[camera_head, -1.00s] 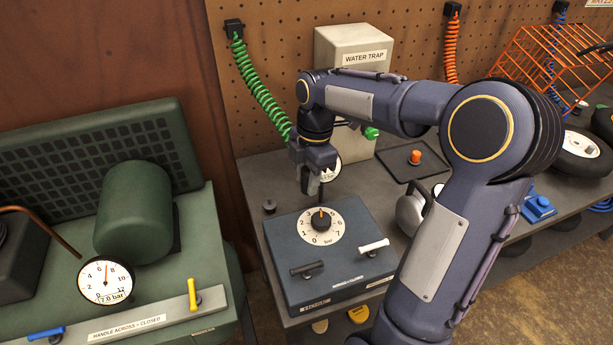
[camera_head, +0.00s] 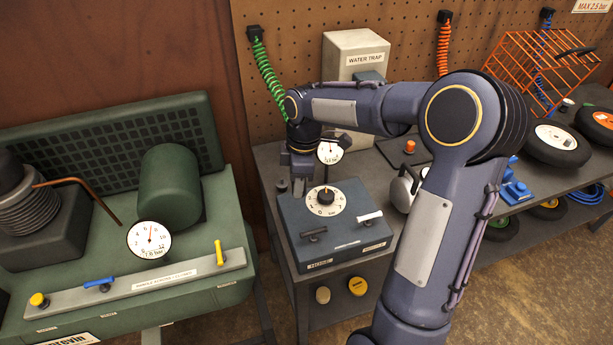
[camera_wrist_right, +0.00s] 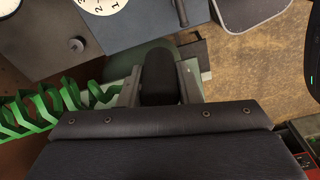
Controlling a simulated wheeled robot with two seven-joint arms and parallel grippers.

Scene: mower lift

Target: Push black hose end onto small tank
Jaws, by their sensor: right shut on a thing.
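My right gripper (camera_head: 299,181) is low over the bench, beside the back left corner of the blue-grey regulator box (camera_head: 336,245). In the right wrist view it is shut on a dark rounded piece (camera_wrist_right: 160,77), which looks like the black hose end. The green coiled hose (camera_head: 268,76) hangs from the pegboard and runs down behind my arm; its coils (camera_wrist_right: 50,104) reach close to the fingers in the wrist view. A small silver-grey tank-like body (camera_head: 400,189) stands right of the box, partly behind my arm. My left gripper is not in view.
A short dark post (camera_head: 281,186) stands beside the gripper. A round gauge (camera_head: 330,151) is just behind the box. The water trap (camera_head: 350,60) stands at the back. A green compressor (camera_head: 195,240) is left, across a gap. Wheels (camera_head: 558,145) lie right.

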